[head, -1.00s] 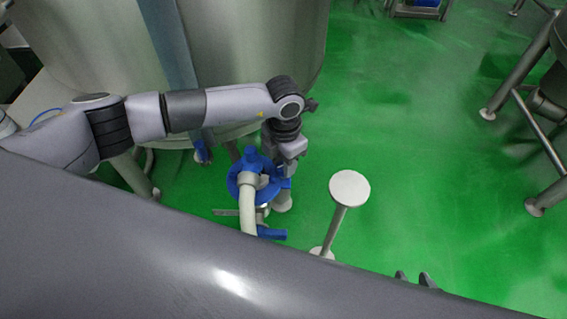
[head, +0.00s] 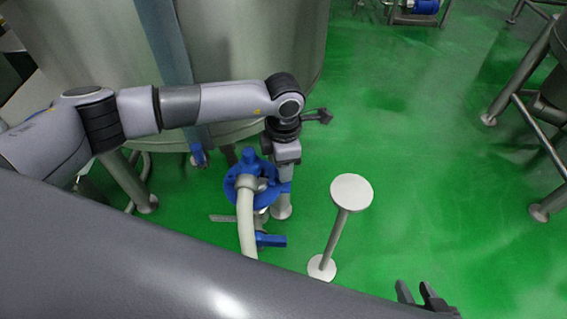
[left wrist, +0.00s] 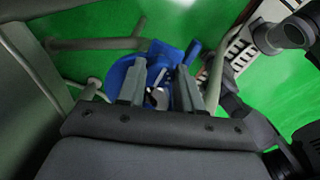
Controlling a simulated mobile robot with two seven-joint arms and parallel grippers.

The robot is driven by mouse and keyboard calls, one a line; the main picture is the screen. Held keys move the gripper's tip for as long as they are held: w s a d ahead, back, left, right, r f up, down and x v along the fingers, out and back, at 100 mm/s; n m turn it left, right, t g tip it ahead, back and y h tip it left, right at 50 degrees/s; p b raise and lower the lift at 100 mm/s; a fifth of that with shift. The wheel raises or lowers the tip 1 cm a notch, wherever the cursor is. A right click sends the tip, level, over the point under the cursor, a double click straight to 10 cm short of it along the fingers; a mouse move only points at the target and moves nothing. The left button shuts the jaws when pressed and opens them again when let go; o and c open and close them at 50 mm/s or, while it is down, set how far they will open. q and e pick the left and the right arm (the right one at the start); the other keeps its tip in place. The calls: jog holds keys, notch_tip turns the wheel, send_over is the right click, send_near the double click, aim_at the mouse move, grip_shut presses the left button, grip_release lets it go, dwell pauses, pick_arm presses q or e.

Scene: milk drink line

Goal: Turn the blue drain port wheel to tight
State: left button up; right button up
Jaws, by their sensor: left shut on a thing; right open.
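The blue drain port wheel (head: 240,180) sits low in front of the big steel tank in the head view. It has thick lobes, and a pale hose covers part of its face. My left gripper (head: 286,174) is at the wheel's right side, shut on its rim or a lobe; the exact contact is partly hidden. In the left wrist view the two fingers of the left gripper (left wrist: 160,88) straddle part of the blue wheel (left wrist: 122,72). My right gripper (head: 421,293) is open and empty at the lower right of the head view, away from the wheel.
The pale hose (head: 246,228) runs down from the wheel, with a blue lever handle (head: 270,240) beside it. A post with a round white top (head: 351,191) stands to the right. The steel tank (head: 250,60) is close behind. Green floor (head: 430,150) is open further right.

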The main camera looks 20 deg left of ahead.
pick_arm(q)
jog(key=o, duration=1)
jog(key=shift+o, duration=0.2)
jog(key=shift+r+p, duration=0.3)
jog(key=shift+r, duration=3.35)
